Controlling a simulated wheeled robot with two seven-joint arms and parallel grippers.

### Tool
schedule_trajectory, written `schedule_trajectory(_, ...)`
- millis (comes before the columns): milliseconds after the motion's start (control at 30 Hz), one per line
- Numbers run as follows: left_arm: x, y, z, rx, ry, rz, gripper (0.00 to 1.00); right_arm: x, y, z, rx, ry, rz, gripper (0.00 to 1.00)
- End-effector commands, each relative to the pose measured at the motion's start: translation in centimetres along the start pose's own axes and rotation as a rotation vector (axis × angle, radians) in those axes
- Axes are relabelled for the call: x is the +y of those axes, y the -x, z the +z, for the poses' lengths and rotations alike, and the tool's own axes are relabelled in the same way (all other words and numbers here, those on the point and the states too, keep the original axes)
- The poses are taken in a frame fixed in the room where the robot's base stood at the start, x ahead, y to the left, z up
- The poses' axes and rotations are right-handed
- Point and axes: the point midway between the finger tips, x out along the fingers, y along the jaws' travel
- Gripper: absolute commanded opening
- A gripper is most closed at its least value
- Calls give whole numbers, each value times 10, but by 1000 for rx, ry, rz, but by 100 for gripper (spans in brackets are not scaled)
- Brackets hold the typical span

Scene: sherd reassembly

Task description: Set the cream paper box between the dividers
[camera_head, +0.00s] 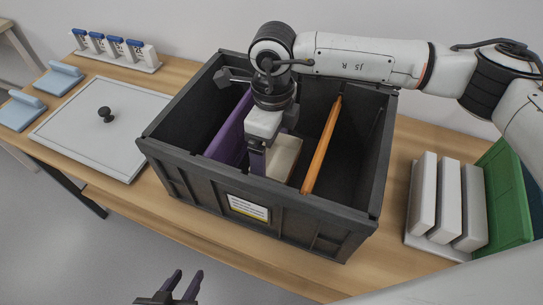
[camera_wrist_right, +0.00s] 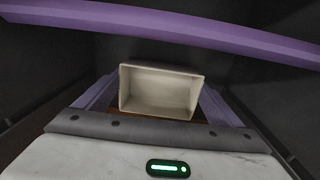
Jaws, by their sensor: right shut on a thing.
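The cream paper box (camera_head: 284,158) is inside the black crate (camera_head: 330,232), in the gap between the purple divider (camera_head: 229,132) and the orange divider (camera_head: 322,146). My right gripper (camera_head: 270,163) reaches down into the crate and is shut on the box. In the right wrist view the box (camera_wrist_right: 160,92) shows its open, empty inside between my fingers, with the purple divider (camera_wrist_right: 170,22) beyond it. I cannot tell whether the box touches the crate floor. My left gripper (camera_head: 183,286) is empty and open in front of the table, its two fingers apart.
A grey lid with a black knob (camera_head: 100,125) lies left of the crate. Blue blocks (camera_head: 58,78) and a rack with blue-topped items (camera_head: 115,48) stand farther left. White slabs (camera_head: 447,198) and a green bin (camera_head: 508,190) stand on the right.

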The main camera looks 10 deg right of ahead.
Motion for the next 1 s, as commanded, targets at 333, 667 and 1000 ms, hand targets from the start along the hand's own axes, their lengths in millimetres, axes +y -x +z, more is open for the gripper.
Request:
schedule_trajectory(333,-2,-2,-3,5,0,-3,34,-1,-20,0,0,0,0,64)
schedule_trajectory(667,-2,-3,-1,4,-1,-3,34,-1,-23,0,1,-1,0,100)
schedule_trajectory(1000,-1,-1,-1,4,0,-2,34,-2,1,0,-2,0,-2,100)
